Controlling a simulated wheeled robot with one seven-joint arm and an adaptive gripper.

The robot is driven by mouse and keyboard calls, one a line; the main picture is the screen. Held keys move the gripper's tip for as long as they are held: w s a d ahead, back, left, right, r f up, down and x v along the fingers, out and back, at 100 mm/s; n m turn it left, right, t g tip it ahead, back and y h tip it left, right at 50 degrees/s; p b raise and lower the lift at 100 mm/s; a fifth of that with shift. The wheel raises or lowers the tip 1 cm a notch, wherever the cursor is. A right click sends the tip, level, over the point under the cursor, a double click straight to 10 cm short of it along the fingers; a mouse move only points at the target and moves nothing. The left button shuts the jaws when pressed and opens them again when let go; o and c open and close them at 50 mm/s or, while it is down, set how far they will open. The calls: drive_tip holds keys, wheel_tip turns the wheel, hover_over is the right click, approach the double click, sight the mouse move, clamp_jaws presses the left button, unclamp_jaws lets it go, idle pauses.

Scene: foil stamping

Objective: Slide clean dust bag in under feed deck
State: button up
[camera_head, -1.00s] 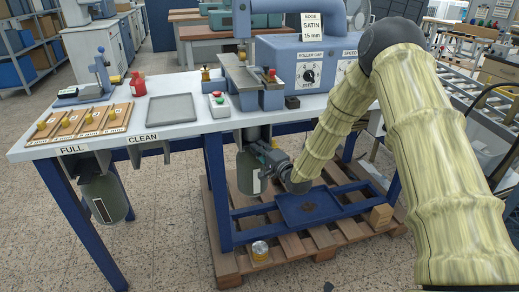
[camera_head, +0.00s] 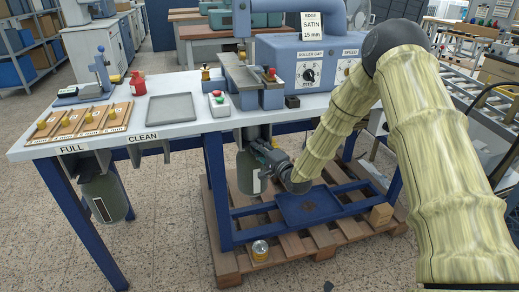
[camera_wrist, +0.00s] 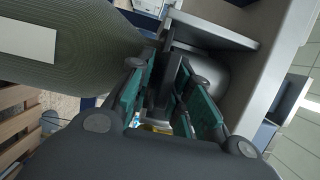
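A grey-green dust bag (camera_head: 245,178) with a white label hangs under the feed deck, below the machine end of the bench. It looks upright. In the wrist view the bag (camera_wrist: 75,45) fills the upper left, with its pale label. My gripper (camera_head: 262,155) is close at the bag's right side, near its top. In the wrist view my green-padded fingers (camera_wrist: 170,85) have a narrow dark part between them; I cannot tell whether they press on it. The bag's top and its seat are hidden. Another bag (camera_head: 104,198) hangs under the FULL label; no bag shows under CLEAN.
A blue lower frame with a tray (camera_head: 310,205) and a wooden pallet (camera_head: 285,245) lie below my gripper. A small can (camera_head: 260,250) stands on the pallet, and a wooden block (camera_head: 381,214) is at the right. The bench leg (camera_head: 218,190) stands left of the bag.

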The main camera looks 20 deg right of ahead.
drive_tip(key=shift+o, duration=0.4)
drive_tip(key=shift+s+d, duration=0.2)
drive_tip(key=shift+s, duration=0.3)
drive_tip(key=v, duration=1.1)
